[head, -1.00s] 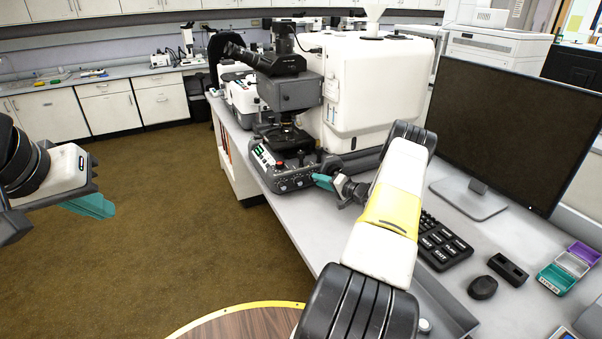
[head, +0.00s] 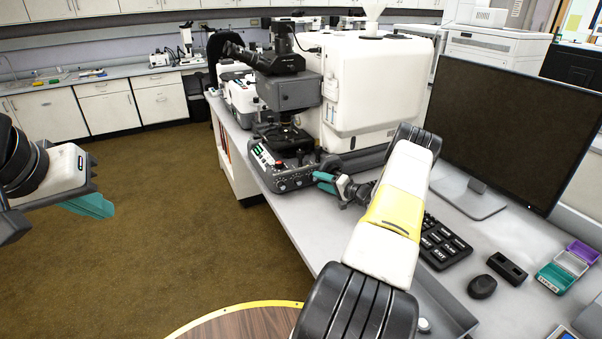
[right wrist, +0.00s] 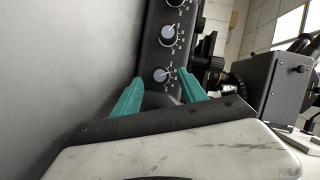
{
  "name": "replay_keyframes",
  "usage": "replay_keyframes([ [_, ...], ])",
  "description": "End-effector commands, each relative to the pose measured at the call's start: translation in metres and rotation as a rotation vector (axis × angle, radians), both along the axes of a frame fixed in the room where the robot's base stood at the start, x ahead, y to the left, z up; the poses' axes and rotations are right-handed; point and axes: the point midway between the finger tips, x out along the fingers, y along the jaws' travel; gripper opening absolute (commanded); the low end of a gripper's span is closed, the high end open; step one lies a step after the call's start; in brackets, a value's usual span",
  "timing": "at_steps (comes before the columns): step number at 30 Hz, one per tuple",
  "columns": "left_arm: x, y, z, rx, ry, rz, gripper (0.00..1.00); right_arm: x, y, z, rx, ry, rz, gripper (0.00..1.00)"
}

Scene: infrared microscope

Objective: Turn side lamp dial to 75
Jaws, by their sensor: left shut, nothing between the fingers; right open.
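The infrared microscope (head: 288,95) stands on the bench with a dark control base (head: 290,178) at its front. In the right wrist view, a column of round dials with pale caps and scale marks runs up a dark panel. The nearest dial (right wrist: 160,75) lies between the fingertips in the picture; another dial (right wrist: 167,33) is above it. The labels are too small to read, so I cannot tell which is the side lamp dial. My right gripper (head: 325,182) is open beside the base's right end; contact is unclear. My left gripper (head: 92,206) is shut and empty over the floor.
A keyboard (head: 441,243), a monitor (head: 515,130), a mouse (head: 482,286) and an open teal box (head: 556,279) are on the bench to the right. Bare bench (head: 312,220) lies in front of the base. The floor at left is clear.

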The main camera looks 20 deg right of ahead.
Motion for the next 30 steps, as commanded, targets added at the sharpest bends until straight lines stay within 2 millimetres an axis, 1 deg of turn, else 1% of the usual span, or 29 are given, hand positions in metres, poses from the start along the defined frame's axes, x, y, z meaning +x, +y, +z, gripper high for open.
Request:
replay_keyframes([
  [6,0.0,0.0,0.0,0.0,0.0,0.0,0.0,-0.035,-0.018,0.006,0.001,0.001,-0.004,0.5],
  [9,0.0,0.0,0.0,0.0,0.0,0.0,0.0,-0.048,-0.024,0.008,0.0,0.0,-0.002,0.5],
  [12,0.0,0.0,0.0,0.0,0.0,0.0,0.0,-0.057,-0.028,0.009,0.0,0.001,-0.001,0.5],
  [17,0.0,0.0,0.0,0.0,0.0,0.0,0.0,-0.062,-0.03,0.01,0.0,0.001,-0.001,0.5],
  [25,0.0,0.0,0.0,0.0,0.0,0.0,0.0,-0.061,-0.028,0.012,-0.001,0.002,0.006,0.5],
  [26,0.0,0.0,0.0,0.0,0.0,0.0,0.0,-0.06,-0.025,0.015,-0.003,0.003,0.014,0.5],
  [28,0.0,0.0,0.0,0.0,0.0,0.0,0.0,-0.056,-0.014,0.028,-0.006,0.012,0.047,0.5],
  [29,0.0,0.0,0.0,0.0,0.0,0.0,0.0,-0.055,-0.007,0.037,-0.011,0.018,0.069,0.5],
  [30,0.0,0.0,0.0,0.0,0.0,0.0,0.0,-0.053,0.005,0.05,-0.017,0.03,0.105,0.5],
])
